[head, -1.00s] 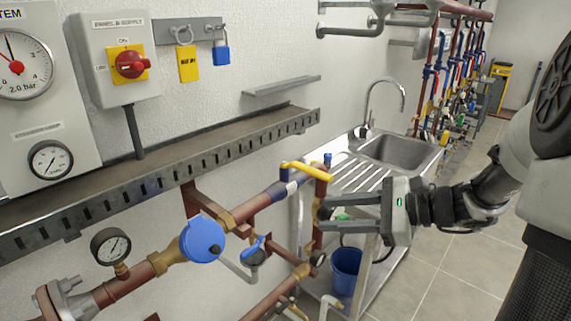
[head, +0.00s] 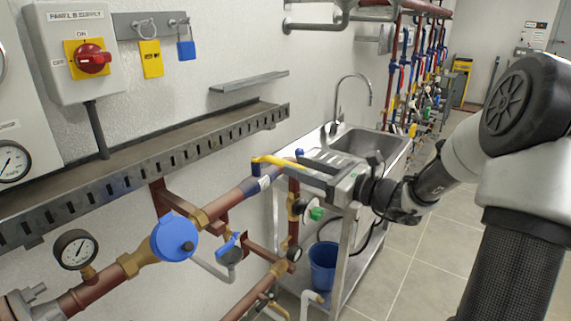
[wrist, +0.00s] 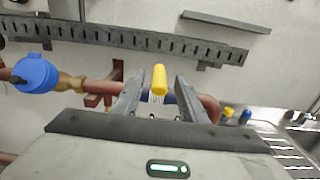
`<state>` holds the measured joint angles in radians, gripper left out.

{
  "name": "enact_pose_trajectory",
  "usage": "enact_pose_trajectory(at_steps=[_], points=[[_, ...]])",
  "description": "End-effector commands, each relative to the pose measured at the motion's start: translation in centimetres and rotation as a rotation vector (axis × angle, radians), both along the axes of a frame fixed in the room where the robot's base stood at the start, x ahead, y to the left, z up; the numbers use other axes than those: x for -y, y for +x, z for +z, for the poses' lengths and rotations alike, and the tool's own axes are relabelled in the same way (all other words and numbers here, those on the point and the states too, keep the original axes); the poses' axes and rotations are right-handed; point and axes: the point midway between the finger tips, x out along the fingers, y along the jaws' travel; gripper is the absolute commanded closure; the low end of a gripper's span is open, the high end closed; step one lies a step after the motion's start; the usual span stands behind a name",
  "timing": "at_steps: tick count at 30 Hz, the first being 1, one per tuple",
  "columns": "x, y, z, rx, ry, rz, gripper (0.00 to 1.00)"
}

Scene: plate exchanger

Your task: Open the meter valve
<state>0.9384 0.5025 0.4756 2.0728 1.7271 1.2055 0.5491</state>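The meter valve has a yellow lever (head: 268,160) on the pipe to the right of the blue round meter (head: 175,238). The lever's far part is partly hidden by my gripper in the head view. My gripper (head: 285,164) is at the lever, its fingers pointing left in the head view. In the wrist view the yellow lever (wrist: 159,80) stands between the two fingers of my gripper (wrist: 160,90), with a gap on each side. My gripper is open and holds nothing. The blue meter also shows at the left of the wrist view (wrist: 36,74).
A slotted metal cable tray (head: 150,165) runs along the wall above the pipe. A pressure gauge (head: 75,250) is at the left. A small blue-handled valve (head: 229,247) hangs below the pipe. A sink (head: 360,142) and blue bucket (head: 324,265) stand to the right.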

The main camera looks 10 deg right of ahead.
Motion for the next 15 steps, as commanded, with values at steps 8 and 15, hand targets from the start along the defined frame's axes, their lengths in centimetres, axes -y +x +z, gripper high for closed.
enact_pose_trajectory(at_steps=[8, 15], points=[[-2.8, 3.1, -0.1, 0.0, 0.0, 0.001, 0.62], [-3.4, 3.8, 0.0, -0.001, -0.001, 0.0, 0.62]])
